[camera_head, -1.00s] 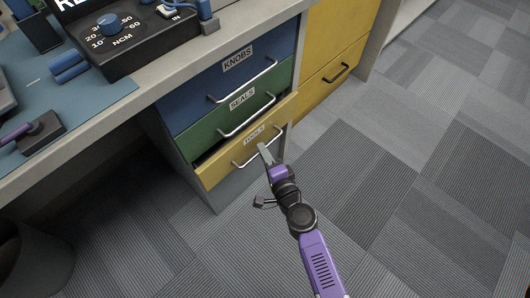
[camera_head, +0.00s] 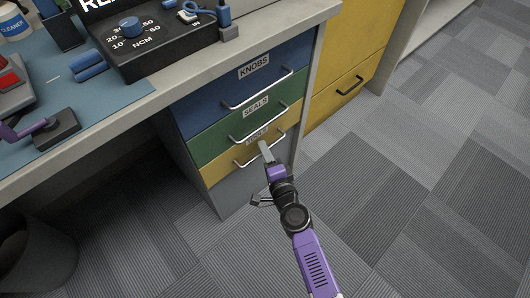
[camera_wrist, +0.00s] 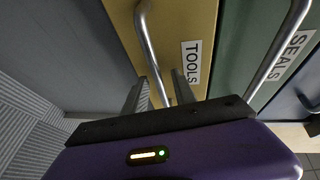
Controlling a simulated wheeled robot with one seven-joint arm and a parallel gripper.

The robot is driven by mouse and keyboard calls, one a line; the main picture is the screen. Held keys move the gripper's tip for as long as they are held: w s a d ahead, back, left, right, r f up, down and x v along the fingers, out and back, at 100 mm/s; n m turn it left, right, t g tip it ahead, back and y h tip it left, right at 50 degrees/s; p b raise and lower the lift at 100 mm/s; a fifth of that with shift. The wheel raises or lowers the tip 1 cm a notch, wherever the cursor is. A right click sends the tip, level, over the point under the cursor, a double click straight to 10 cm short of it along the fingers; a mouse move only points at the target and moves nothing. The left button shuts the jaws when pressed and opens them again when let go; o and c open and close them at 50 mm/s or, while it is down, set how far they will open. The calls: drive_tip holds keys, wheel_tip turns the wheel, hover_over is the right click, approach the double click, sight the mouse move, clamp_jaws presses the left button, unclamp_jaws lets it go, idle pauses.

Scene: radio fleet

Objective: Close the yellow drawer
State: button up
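The yellow drawer (camera_head: 222,167), labelled TOOLS, is the lowest of three in the cabinet under the desk. Its front looks about flush with the green drawer above, with no clear gap visible. My gripper (camera_head: 264,147) is at its front, near the right part of the metal handle (camera_head: 243,161). In the wrist view, the yellow front (camera_wrist: 188,22) and its handle (camera_wrist: 147,42) are close. The two fingers of my gripper (camera_wrist: 160,80) stand apart, with the handle's end between them. Contact with the front cannot be told.
The green SEALS drawer (camera_head: 215,139) and blue KNOBS drawer (camera_head: 205,109) above look closed. A yellow cabinet (camera_head: 345,62) stands to the right. The desk top (camera_head: 165,85) overhangs at left. Carpeted floor (camera_head: 400,180) is clear at right.

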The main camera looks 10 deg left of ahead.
drive_tip(key=p+v, duration=0.1)
drive_tip(key=v, duration=0.7)
drive_tip(key=shift+p, duration=0.3)
drive_tip(key=shift+w, duration=0.1)
